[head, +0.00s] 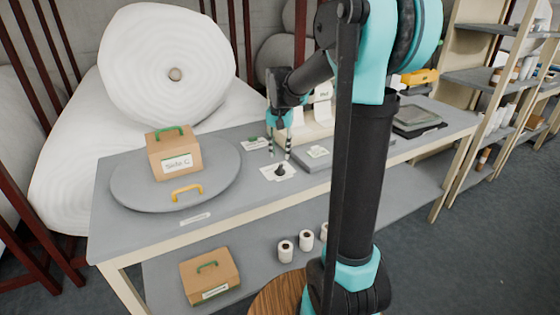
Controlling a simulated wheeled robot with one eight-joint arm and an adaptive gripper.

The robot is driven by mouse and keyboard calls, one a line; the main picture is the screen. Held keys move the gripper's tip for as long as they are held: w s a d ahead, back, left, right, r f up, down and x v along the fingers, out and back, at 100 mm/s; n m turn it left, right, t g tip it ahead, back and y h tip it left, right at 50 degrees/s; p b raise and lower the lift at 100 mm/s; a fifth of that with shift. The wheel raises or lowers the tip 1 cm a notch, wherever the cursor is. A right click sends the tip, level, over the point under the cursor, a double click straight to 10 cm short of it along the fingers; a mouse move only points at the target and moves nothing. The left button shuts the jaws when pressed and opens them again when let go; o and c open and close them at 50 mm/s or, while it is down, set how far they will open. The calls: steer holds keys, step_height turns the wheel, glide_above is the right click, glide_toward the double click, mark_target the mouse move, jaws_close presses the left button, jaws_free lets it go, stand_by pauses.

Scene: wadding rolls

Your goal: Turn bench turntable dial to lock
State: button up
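The bench turntable (128,188) is a round grey disc at the left of the grey bench, with a yellow handle (187,192) near its front rim. A small black dial (280,171) stands on a white plate on the bench, right of the turntable. Its markings are too small to read. My gripper (280,157) points down just above and behind the dial. Its two dark striped fingers are apart, with nothing visible between them. I cannot tell whether a fingertip touches the dial.
A labelled cardboard box (174,157) with a green handle sits on the turntable. A grey device (318,155) lies right of the dial. Another box (209,277) and white rolls (285,251) are on the lower shelf. A large wadding roll (165,65) stands behind. My arm hides part of the bench.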

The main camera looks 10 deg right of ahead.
mark_target(280, 166)
step_height(280, 166, up, 7)
steer(key=shift+f, duration=0.2)
stand_by(0.3)
steer(key=s+d+f+n+t, duration=0.2)
steer(key=s+f, duration=0.7)
steer(key=s, duration=0.2)
steer(key=s+d+f+n+t, duration=0.2)
steer(key=s+f, duration=0.7)
steer(key=s, duration=0.2)
steer(key=shift+s+f+n, duration=0.15)
steer(key=shift+f+n, duration=0.1)
steer(key=shift+n, duration=0.05)
